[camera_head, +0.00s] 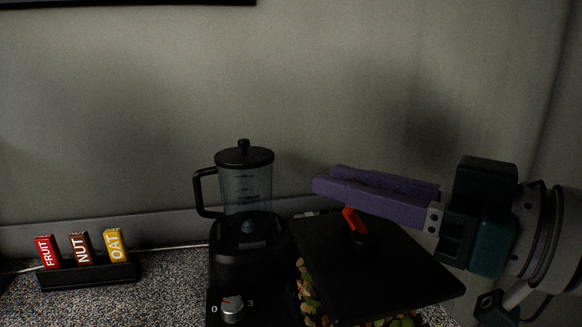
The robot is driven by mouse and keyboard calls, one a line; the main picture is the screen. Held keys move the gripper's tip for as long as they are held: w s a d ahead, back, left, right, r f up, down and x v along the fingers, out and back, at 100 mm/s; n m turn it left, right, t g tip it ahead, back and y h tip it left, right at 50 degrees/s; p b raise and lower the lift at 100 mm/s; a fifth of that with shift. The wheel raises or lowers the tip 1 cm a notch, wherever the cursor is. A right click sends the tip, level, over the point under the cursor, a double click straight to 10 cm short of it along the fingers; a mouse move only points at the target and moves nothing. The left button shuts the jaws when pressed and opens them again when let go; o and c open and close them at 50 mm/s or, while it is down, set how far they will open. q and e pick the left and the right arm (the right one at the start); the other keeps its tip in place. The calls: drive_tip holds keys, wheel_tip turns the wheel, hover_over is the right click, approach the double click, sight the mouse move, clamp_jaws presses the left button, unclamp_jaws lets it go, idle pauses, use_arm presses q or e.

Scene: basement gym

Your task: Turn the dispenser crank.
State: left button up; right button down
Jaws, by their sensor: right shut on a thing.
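The dispenser shows as a tilted black panel (385,275) at the lower right, with mixed green and brown pieces (308,290) visible at its left edge and below it. A red crank handle (352,222) stands out from the panel near its top. My right gripper (335,183) has purple fingers and comes in from the right. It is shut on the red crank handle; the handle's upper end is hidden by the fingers. My left gripper is not in view.
A blender with a clear jug (246,188) and black base stands just left of the dispenser, with a silver knob (232,309) in front. A black rack (88,274) with red, brown and yellow bars sits at the far left. Speckled countertop (170,300) between them is clear.

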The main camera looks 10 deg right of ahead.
sight(382, 228)
drive_tip(key=m+t+h+p, duration=0.1)
drive_tip(key=m+h+p, duration=0.1)
drive_tip(key=p, duration=0.1)
drive_tip(key=d+m+t+h+p, duration=0.1)
drive_tip(key=m+h+p, duration=0.1)
drive_tip(key=h+p, duration=0.1)
drive_tip(key=m+t+h+p, duration=0.1)
drive_tip(key=m+h+p, duration=0.1)
drive_tip(key=h+p, duration=0.1)
drive_tip(key=shift+s+d+r+t, duration=0.35)
drive_tip(key=shift+t, duration=0.05)
drive_tip(key=h+p, duration=0.1)
drive_tip(key=m+h, duration=0.1)
drive_tip(key=m+h+p, duration=0.1)
drive_tip(key=h, duration=0.1)
drive_tip(key=shift+s+d+f+p, duration=0.25)
drive_tip(key=shift+d+p, duration=0.05)
drive_tip(key=shift+d, duration=0.05)
drive_tip(key=shift+s+d+f+m+h, duration=0.1)
drive_tip(key=shift+m+h, duration=0.5)
drive_tip(key=shift+f, duration=0.1)
drive_tip(key=c, duration=0.7)
unclamp_jaws()
